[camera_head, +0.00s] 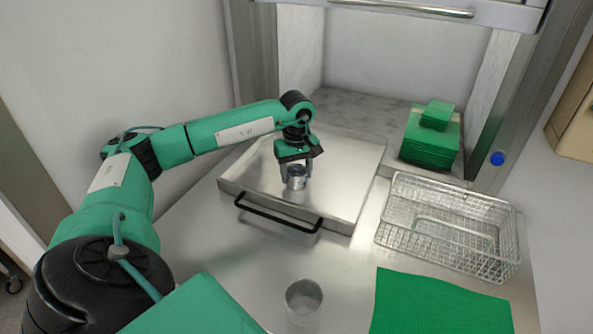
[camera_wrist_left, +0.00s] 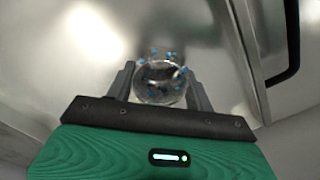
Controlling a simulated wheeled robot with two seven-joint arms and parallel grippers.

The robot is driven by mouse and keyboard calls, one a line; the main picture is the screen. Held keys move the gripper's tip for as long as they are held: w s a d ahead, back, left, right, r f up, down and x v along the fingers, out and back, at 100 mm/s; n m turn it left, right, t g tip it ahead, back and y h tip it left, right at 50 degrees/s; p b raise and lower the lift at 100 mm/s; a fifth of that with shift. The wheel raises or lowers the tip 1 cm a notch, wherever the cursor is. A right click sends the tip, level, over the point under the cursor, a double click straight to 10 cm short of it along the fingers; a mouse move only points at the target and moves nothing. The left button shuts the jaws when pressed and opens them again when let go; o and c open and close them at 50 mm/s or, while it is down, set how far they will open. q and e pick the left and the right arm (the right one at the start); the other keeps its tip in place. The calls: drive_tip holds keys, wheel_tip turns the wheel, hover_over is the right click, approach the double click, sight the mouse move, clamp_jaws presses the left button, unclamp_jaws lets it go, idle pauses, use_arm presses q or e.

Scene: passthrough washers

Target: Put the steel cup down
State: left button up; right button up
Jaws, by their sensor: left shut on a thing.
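A small steel cup (camera_head: 296,183) is between the fingers of my left gripper (camera_head: 296,174), which is shut on it. The cup is upright, over the bare floor of the shallow steel tray (camera_head: 350,190). I cannot tell whether its base touches the tray. In the left wrist view the cup (camera_wrist_left: 158,94) shows between the two dark fingers (camera_wrist_left: 160,88), with several small blue bits around its rim. My right gripper is not in view.
The tray has a black handle (camera_head: 278,213) at its front. A wire basket (camera_head: 447,225) stands to its right, with a green cloth (camera_head: 440,305) in front. Stacked green cloths (camera_head: 430,145) lie behind the basket, by the hatch opening. A raised door (camera_head: 430,10) hangs above.

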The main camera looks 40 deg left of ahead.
use_arm(q)
drive_tip(key=shift+f, duration=0.2)
drive_tip(key=o, duration=1)
drive_tip(key=shift+r, duration=0.1)
drive_tip(key=shift+c, duration=0.2)
drive_tip(key=shift+r, duration=0.35)
wheel_tip(320, 180, up, 12)
drive_tip(key=b, duration=0.5)
drive_tip(key=shift+f, duration=0.2)
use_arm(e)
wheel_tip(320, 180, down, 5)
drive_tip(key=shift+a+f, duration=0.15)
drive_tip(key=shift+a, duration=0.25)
